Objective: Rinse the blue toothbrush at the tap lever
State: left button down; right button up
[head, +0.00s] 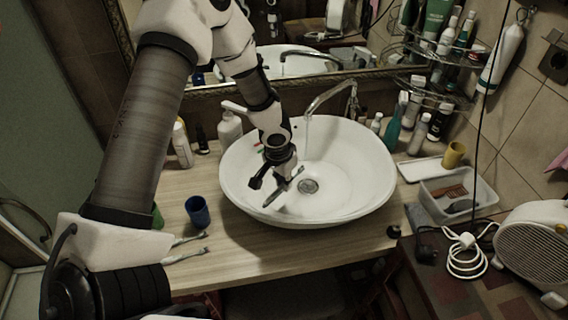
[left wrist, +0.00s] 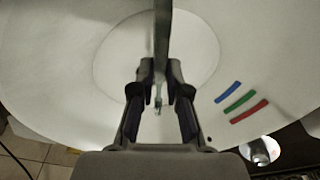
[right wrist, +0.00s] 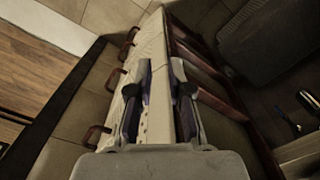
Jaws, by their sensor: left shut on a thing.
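My left gripper (head: 276,184) is over the left part of the white basin (head: 372,165), shut on a thin toothbrush (head: 297,177). The toothbrush also shows between the fingers in the left wrist view (left wrist: 162,55); its colour looks grey-blue in this light. In the head view it is above the basin, left of the drain. The tap (head: 333,92) arches over the back of the basin, and the gripper is in front of and left of its spout, apart from it. I cannot make out the lever clearly.
A blue cup (head: 198,211) and two toothbrushes (head: 186,256) are on the wooden counter left of the basin. A soap dispenser (head: 229,130) stands behind. Bottles, a white tray (head: 420,169) and a clear box (head: 484,205) are at the right. Coloured strips (left wrist: 238,99) mark the basin.

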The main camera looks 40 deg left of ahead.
pick_arm(q)
jog(key=w+a+p, duration=0.1)
jog(key=w, duration=0.1)
jog(key=w+a+f+p, duration=0.1)
jog(key=w+p, duration=0.1)
jog(key=w, duration=0.1)
jog(key=w+a+f+p, duration=0.1)
jog(key=w, duration=0.1)
jog(key=shift+w+a+f+p, duration=0.2)
jog(key=shift+a+f+p, duration=0.05)
jog(key=shift+a+p, duration=0.15)
jog(key=w+b, duration=0.1)
jog(key=w+a+b, duration=0.1)
jog(key=b, duration=0.1)
jog(key=w+b, duration=0.2)
jog(key=shift+a+f, duration=0.35)
jog(key=shift+w+a+b, duration=0.3)
jog(key=shift+w+b, duration=0.2)
jog(key=shift+w, duration=0.2)
jog(key=shift+r, duration=0.1)
jog(key=shift+s, duration=0.1)
